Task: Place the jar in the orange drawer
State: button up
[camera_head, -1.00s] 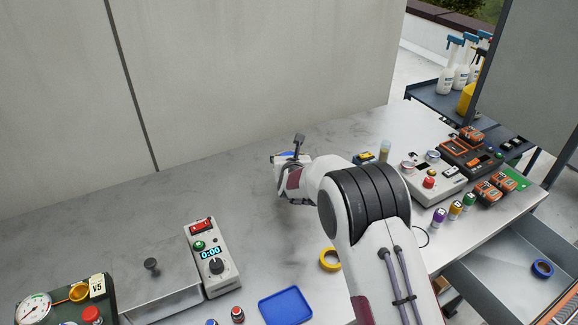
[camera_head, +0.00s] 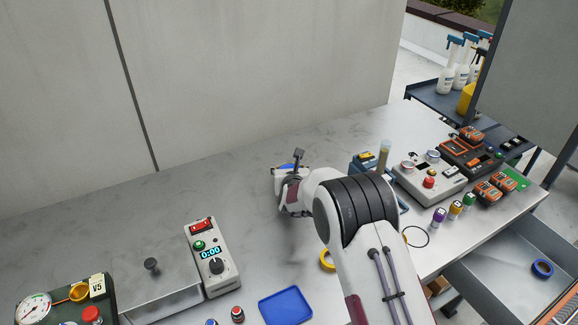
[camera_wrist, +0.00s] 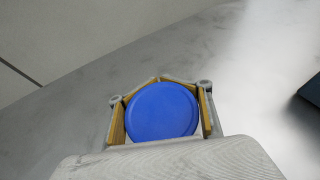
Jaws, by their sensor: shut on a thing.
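In the wrist view the jar (camera_wrist: 162,111) shows its round blue lid between the two fingers of my gripper (camera_wrist: 160,108). The fingers have yellow-brown pads and are shut on the jar from both sides. In the head view my gripper (camera_head: 284,172) is at the back of the metal bench, and only a bit of the blue lid (camera_head: 285,167) shows; my arm hides most of the jar. I cannot tell whether the jar touches the bench.
A control box (camera_head: 428,178), orange batteries (camera_head: 488,190) and small bottles (camera_head: 455,209) crowd the bench's right side. A timer box (camera_head: 209,262) and blue tray (camera_head: 286,306) stand front left. The back left is clear.

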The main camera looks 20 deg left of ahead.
jog(key=o, duration=1.7)
jog(key=shift+f, duration=0.1)
jog(key=shift+s, duration=0.15)
jog(key=shift+v, duration=1.45)
jog(key=shift+r, duration=3.65)
jog(key=shift+d+r, duration=0.1)
